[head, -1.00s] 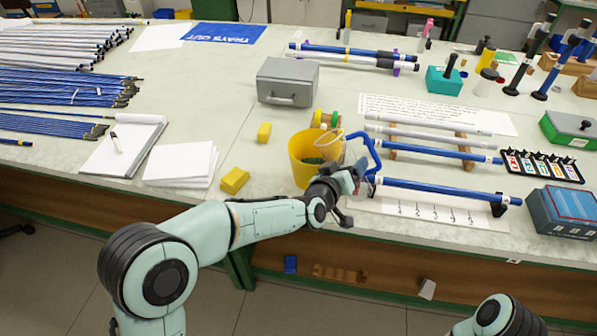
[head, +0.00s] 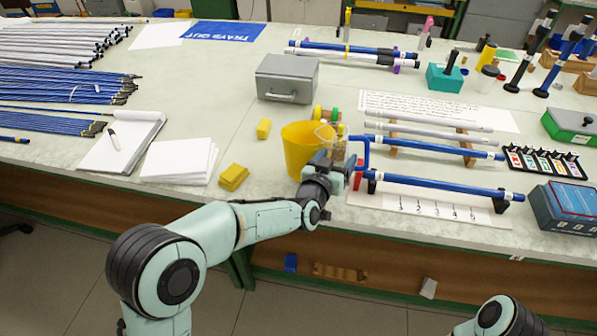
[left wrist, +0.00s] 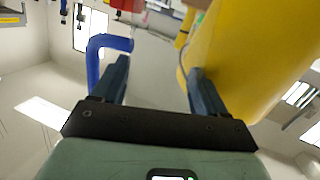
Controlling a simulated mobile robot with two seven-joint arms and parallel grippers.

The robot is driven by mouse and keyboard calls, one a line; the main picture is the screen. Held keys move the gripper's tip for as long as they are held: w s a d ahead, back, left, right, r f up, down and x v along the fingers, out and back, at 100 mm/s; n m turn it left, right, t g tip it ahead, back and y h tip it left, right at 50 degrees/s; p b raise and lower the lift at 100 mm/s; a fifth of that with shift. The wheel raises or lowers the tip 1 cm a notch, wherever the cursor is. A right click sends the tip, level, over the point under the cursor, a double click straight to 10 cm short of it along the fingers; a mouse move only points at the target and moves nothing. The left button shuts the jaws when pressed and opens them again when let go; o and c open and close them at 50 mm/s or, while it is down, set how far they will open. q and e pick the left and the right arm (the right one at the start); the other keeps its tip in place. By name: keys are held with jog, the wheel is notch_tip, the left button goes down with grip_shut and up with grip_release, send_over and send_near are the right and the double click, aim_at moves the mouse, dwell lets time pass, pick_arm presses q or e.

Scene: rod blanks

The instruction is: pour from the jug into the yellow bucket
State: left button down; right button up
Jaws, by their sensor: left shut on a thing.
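The yellow bucket (head: 300,152) stands near the bench's front edge and looks slightly tilted. The clear jug (head: 337,147) is at the bucket's right side, overlapping its rim in the head view. Its blue handle (head: 364,153) points right. My left gripper (head: 338,168) is shut on the jug, close beside the bucket. In the left wrist view the blue handle (left wrist: 100,50) is beside one finger and the bucket (left wrist: 245,55) is behind the other. The jug's clear body is hard to make out there, and its contents cannot be seen. My right gripper is out of view.
Right of the jug, blue rods (head: 440,187) lie on supports above a numbered strip. A grey metal box (head: 287,80) stands behind the bucket. Yellow blocks (head: 233,177) and a paper stack (head: 180,162) lie to the left.

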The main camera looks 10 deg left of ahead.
pick_arm(q)
jog(key=shift+w+a+f, duration=0.1)
jog(key=shift+a+f, duration=0.35)
notch_tip(320, 180, up, 5)
jog(key=p, duration=0.3)
jog(key=shift+w, duration=0.15)
jog(key=shift+d+r+p, duration=0.1)
jog(key=shift+r+p, duration=0.05)
jog(key=shift+p, duration=0.2)
jog(key=shift+d, duration=0.1)
